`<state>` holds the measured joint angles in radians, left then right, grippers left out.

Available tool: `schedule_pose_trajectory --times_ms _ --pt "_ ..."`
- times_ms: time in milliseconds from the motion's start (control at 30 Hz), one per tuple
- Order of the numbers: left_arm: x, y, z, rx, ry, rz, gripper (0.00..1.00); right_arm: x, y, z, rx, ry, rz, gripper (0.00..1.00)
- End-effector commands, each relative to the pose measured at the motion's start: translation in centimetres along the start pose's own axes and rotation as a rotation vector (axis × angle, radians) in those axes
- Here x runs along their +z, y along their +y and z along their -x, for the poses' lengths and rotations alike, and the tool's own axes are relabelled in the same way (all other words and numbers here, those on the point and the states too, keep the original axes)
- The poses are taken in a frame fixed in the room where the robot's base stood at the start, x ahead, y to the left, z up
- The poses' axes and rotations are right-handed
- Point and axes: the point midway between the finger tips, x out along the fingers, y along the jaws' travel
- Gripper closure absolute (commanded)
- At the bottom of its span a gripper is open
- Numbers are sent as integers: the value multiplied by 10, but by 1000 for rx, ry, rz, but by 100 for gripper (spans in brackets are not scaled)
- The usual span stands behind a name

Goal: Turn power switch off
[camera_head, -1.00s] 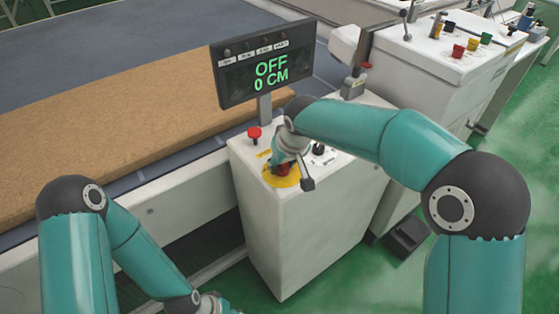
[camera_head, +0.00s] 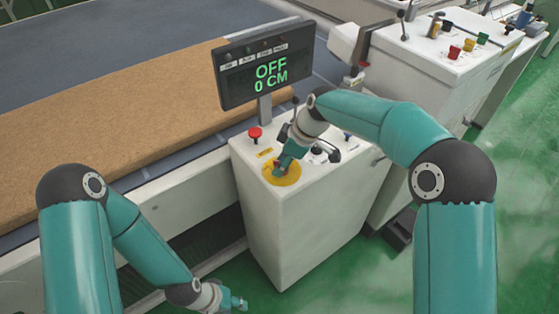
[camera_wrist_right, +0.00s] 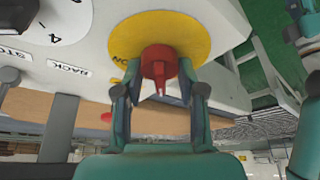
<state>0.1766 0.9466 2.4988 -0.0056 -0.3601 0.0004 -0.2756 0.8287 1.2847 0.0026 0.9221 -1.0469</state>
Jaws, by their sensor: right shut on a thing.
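The power switch is a red knob (camera_wrist_right: 160,62) on a round yellow plate (camera_wrist_right: 188,28). The plate also shows on top of the white control box in the head view (camera_head: 291,181). My right gripper (camera_wrist_right: 160,88) has a finger on each side of the knob and is shut on it; in the head view the gripper (camera_head: 279,170) mostly hides the knob. The display (camera_head: 265,66) above the box reads OFF and 0 CM in green. My left gripper (camera_head: 240,303) hangs low near the bottom edge, away from the box; its jaws are too small to read.
A red mushroom button (camera_head: 255,134) stands at the box's back left corner. A numbered dial (camera_wrist_right: 62,20) and labels are beside the plate. A brown mattress (camera_head: 110,135) lies on the conveyor at left. Another white console (camera_head: 440,50) stands behind at right.

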Motion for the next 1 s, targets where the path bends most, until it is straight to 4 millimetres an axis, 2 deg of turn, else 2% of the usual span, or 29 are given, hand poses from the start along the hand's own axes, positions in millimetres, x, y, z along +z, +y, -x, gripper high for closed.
schedule_pose_trajectory --times_ms 300,767,800,933,1000 --pt "0 1 3 0 0 0 60 -2 -1 0 -42 2 105 96" --pt "0 1 3 0 0 0 60 -2 -1 0 -49 1 118 96" --pt "0 1 3 0 0 0 60 -2 -1 0 -49 1 118 57" --pt "0 1 3 0 0 0 60 -1 -1 0 -49 0 118 36" --pt "0 1 3 0 0 0 60 -1 -1 0 -49 0 117 36"
